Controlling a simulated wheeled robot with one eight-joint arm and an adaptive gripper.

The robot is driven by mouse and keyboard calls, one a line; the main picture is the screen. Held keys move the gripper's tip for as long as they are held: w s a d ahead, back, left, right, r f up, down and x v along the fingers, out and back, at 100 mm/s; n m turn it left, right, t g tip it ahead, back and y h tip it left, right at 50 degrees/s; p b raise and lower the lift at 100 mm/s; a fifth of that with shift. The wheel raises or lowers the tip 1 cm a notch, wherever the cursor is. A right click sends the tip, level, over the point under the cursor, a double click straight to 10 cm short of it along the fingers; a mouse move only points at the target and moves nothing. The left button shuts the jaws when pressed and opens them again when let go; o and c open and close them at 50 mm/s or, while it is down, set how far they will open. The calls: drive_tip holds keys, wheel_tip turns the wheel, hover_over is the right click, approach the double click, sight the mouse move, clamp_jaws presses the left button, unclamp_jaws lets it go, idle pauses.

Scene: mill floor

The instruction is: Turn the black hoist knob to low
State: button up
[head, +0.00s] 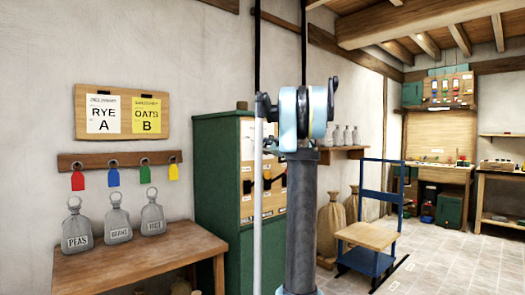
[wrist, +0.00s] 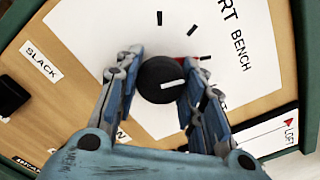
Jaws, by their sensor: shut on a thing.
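A round black knob (wrist: 159,82) with a white pointer line sits on a white plate in the wrist view. Its pointer line points to the right in that picture. My gripper (wrist: 164,78) has one finger on each side of the knob and is shut on it. Several short black tick marks and a red mark show above and right of the knob. The lettering on the plate is partly cut off, with "BENCH" readable; no "low" label is readable. In the head view my arm stands in front of the panel (head: 248,205), and the knob cannot be made out.
The panel is on a green cabinet (head: 215,165). "SLACK" (wrist: 41,63) and "LOFT" labels show on it, with another black part (wrist: 12,95) at left. Open floor lies right.

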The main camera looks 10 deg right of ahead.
drive_tip(key=n, duration=1.1)
drive_tip(key=shift+n, duration=0.4)
drive_tip(key=shift+c, duration=0.2)
drive_tip(key=shift+n, duration=1.4)
drive_tip(key=o, duration=1.1)
drive_tip(key=shift+r, duration=0.1)
drive_tip(key=v, duration=1.2)
